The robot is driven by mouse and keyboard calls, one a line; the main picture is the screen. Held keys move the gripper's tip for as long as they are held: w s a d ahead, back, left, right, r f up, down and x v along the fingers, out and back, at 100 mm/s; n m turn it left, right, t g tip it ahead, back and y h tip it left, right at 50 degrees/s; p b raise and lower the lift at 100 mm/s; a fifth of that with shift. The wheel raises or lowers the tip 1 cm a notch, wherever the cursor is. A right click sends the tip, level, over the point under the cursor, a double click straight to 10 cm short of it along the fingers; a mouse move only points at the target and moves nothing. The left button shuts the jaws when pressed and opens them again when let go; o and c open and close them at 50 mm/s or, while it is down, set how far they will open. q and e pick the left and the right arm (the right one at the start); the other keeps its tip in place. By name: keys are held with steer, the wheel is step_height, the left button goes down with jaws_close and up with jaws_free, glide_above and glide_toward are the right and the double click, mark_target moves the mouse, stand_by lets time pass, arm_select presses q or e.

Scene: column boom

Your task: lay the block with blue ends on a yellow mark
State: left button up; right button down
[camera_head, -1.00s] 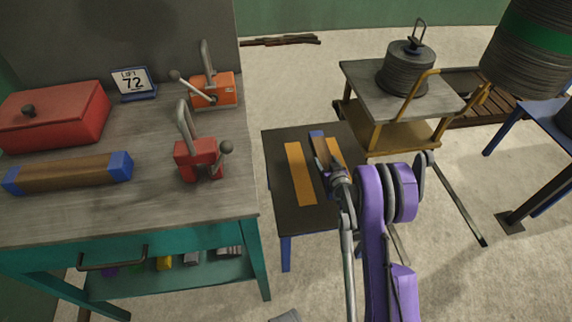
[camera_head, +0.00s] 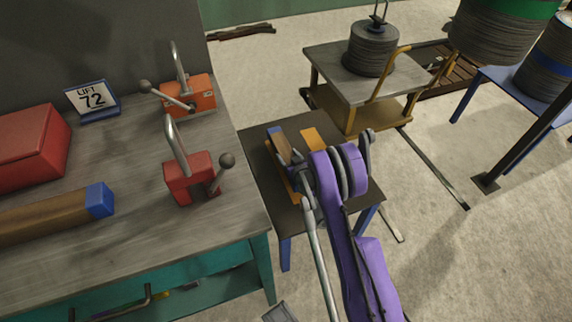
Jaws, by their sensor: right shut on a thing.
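A wooden block with blue ends (camera_head: 280,148) is held by my right gripper (camera_head: 298,168) over the low dark table (camera_head: 335,196). One blue end shows at its far tip; the near end is hidden by the gripper. The block covers most of the left yellow mark, whose edge (camera_head: 294,181) shows beside it; I cannot tell whether it touches the table. The right yellow mark (camera_head: 313,139) is bare, partly hidden by my arm. A second block with blue ends (camera_head: 50,216) lies on the workbench. My left gripper is not in view.
The grey workbench (camera_head: 150,240) stands left of the low table, carrying a red clamp (camera_head: 190,178), an orange clamp (camera_head: 190,97), a red box (camera_head: 30,148) and a sign (camera_head: 92,99). A cart (camera_head: 350,88) with a cable drum stands behind the low table.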

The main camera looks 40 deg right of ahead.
step_height(320, 180, down, 4)
steer(key=shift+f+b, duration=0.1)
steer(key=shift+b, duration=0.5)
jaws_free()
